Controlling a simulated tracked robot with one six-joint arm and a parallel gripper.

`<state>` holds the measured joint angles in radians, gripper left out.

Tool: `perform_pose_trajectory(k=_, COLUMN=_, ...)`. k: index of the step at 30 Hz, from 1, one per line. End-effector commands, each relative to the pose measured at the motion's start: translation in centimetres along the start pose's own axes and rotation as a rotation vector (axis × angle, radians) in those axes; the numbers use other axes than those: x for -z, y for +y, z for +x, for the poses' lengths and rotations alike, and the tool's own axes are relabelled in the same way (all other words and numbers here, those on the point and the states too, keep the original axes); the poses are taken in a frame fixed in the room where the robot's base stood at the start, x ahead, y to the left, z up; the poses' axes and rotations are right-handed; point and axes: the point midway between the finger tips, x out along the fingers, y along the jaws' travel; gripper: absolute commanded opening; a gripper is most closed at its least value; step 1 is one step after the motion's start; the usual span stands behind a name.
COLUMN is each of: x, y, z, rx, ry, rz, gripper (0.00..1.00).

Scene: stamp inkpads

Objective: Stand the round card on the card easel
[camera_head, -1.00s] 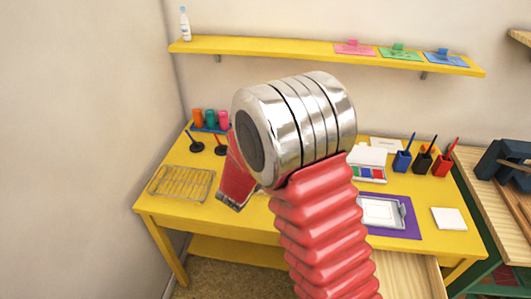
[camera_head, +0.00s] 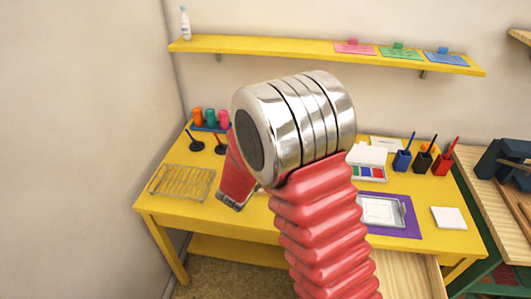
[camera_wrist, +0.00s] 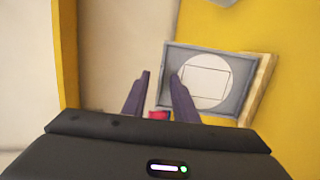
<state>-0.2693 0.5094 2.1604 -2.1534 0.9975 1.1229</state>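My gripper (camera_wrist: 160,76) shows in the wrist view with its two dark fingers apart and nothing clearly held between the tips. Right of the fingers is a white round card (camera_wrist: 205,90) with a thin rectangle drawn on it. It lies against a grey rectangular frame (camera_wrist: 236,100), and the right finger overlaps its left edge in the picture. I cannot tell whether this frame is the card easel, or whether the finger touches it. A small red patch shows low between the fingers. In the head view my arm hides this area.
The yellow table (camera_head: 290,235) holds a wire rack (camera_head: 181,183), colored cups (camera_head: 210,118), a paint box (camera_head: 370,165), a grey tray (camera_head: 381,211) on a purple mat, a white pad (camera_head: 448,218) and pen pots (camera_head: 422,162). A yellow shelf (camera_head: 300,48) runs above.

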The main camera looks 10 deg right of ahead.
Motion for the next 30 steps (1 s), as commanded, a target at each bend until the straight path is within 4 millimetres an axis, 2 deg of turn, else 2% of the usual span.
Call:
perform_pose_trajectory(k=5, x=0.1, y=0.1, z=-1.3, rx=-0.001, ry=0.003, rz=0.000, gripper=0.26)
perform_pose_trajectory(k=24, x=0.2, y=0.0, z=-11.7, rx=-0.001, ry=0.004, rz=-0.001, gripper=0.26)
perform_pose_trajectory(k=30, x=0.1, y=-0.1, z=-13.4, rx=-0.001, ry=0.001, rz=-0.001, gripper=0.26)
